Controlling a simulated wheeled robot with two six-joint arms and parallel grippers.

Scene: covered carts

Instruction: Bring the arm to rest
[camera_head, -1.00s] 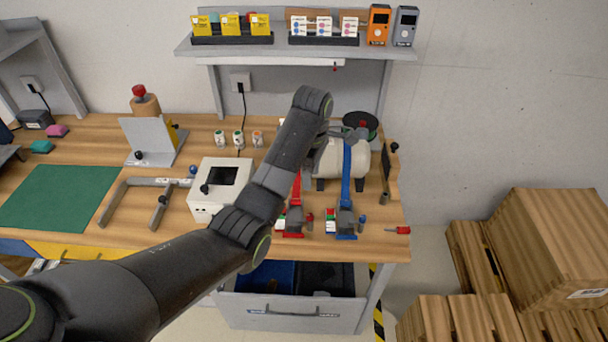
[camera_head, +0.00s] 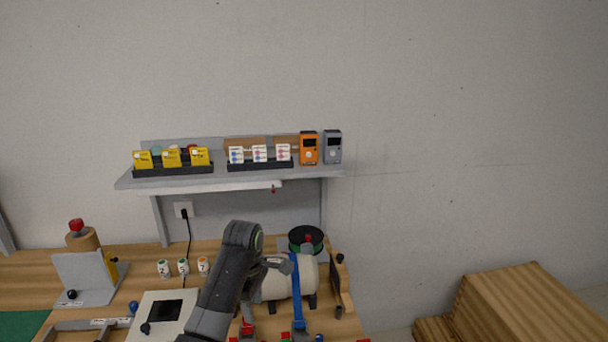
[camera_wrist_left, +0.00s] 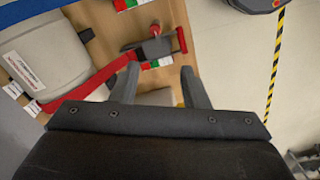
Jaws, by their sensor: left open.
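My left arm rises from the bottom of the head view, and its gripper (camera_head: 278,263) is over the bench, in front of a white tank (camera_head: 274,286). In the left wrist view the two dark fingers (camera_wrist_left: 160,88) are apart with nothing held between them. Past them lie a red strap (camera_wrist_left: 82,90) and its ratchet buckle (camera_wrist_left: 155,47) on the wooden bench. The tank shows at the left of that view (camera_wrist_left: 40,48). Whether the fingers touch the strap cannot be told. My right gripper is in neither view.
A blue strap (camera_head: 297,290) crosses the tank. A green-rimmed spool (camera_head: 306,240) stands behind it. A white box (camera_head: 152,318) and small labelled bottles (camera_head: 183,267) are left of the arm. A shelf (camera_head: 225,180) hangs above. Wooden crates (camera_head: 520,302) stand at right.

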